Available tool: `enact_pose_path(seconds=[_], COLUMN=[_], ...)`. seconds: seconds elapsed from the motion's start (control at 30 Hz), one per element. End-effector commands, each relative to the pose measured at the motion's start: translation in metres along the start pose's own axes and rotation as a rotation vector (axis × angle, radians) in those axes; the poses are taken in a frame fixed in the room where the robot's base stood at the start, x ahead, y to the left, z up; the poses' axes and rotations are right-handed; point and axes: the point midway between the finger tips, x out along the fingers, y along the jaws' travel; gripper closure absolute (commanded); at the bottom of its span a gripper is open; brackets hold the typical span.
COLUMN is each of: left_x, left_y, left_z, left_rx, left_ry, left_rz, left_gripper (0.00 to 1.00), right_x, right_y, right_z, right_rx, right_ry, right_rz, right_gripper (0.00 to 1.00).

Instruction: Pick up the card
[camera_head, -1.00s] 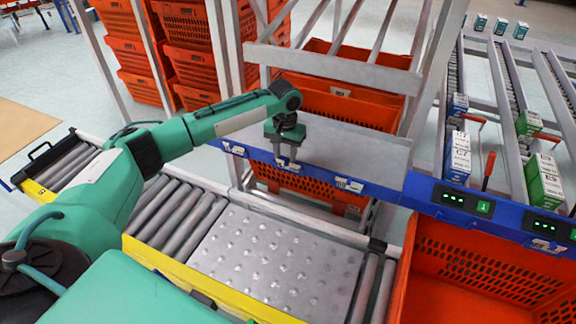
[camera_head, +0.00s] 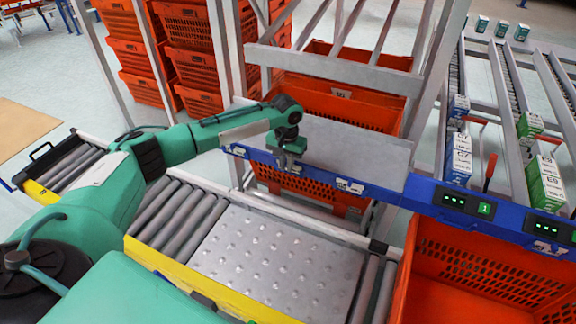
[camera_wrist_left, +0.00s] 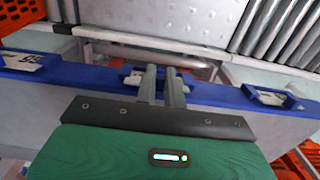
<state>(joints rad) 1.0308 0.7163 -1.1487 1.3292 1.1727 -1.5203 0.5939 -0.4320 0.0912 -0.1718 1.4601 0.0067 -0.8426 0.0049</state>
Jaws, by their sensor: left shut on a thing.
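My left gripper (camera_head: 288,168) is down at the blue rail (camera_head: 415,192), in front of the grey panel. In the left wrist view its two fingers (camera_wrist_left: 163,88) are close together at the middle holder on the rail. They are shut on a white card (camera_wrist_left: 133,79), which is mostly hidden by the fingers. The card is still at its holder; whether it is clear of it cannot be told. Similar white cards sit in holders to the left (camera_head: 237,150) and right (camera_head: 350,185). My right gripper is out of view.
A roller conveyor (camera_head: 180,213) with a dimpled metal plate (camera_head: 275,262) runs below the arm. An orange tote (camera_head: 480,265) stands at the lower right. Small boxes (camera_head: 458,158) stand on the right rack. Orange totes (camera_head: 205,60) are stacked behind.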

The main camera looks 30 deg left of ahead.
Motion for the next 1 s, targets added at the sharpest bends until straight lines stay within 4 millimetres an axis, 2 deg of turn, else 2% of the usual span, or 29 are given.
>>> enact_pose_path(seconds=[0.17,0.37,0.57,0.8,1.0], left_x=[-0.006,-0.029,-0.070,-0.133,-0.175], left_y=[0.000,0.000,0.000,0.001,0.000], left_z=[0.000,-0.001,-0.001,-0.001,-0.001], left_rx=[0.000,-0.001,0.000,0.001,0.000], left_ry=[0.001,0.002,0.004,0.004,0.002], left_rz=[0.001,0.001,0.002,0.001,0.002], left_gripper=[1.00,1.00,1.00,1.00,1.00], right_x=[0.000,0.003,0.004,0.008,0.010], right_y=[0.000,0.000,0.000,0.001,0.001], right_z=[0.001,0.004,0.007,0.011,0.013], right_rx=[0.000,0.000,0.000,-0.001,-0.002], right_ry=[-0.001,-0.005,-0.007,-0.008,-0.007], right_rz=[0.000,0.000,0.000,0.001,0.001], right_gripper=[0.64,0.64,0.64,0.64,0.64])
